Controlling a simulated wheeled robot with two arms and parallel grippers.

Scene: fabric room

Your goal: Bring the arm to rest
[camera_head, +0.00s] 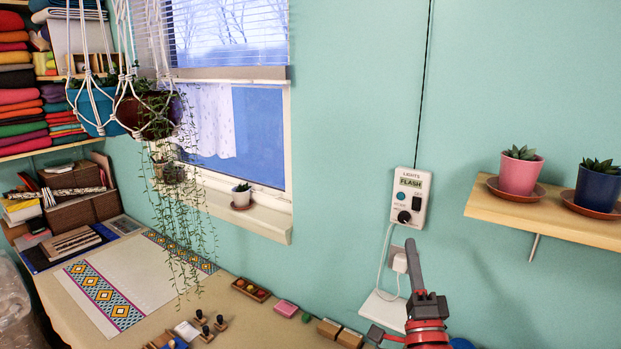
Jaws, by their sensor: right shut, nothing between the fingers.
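My right gripper (411,246) points upward at the lower right of the head view, in front of the green wall. Its dark grey fingers are together with nothing between them. My red and black wrist is below it. Behind and above the gripper is a white wall box (409,198) marked LIGHTS, with a display reading FLASH, a blue button, a dark switch and a black knob. The gripper's tip appears just below this box; I cannot tell the depth between them. My left gripper is out of view.
A wooden shelf (548,216) with two potted succulents juts out at right. A table (245,325) below carries stamps, small blocks and a patterned cloth (120,284). Hanging planters (95,108) are at left, before the window. The wall between window and box is clear.

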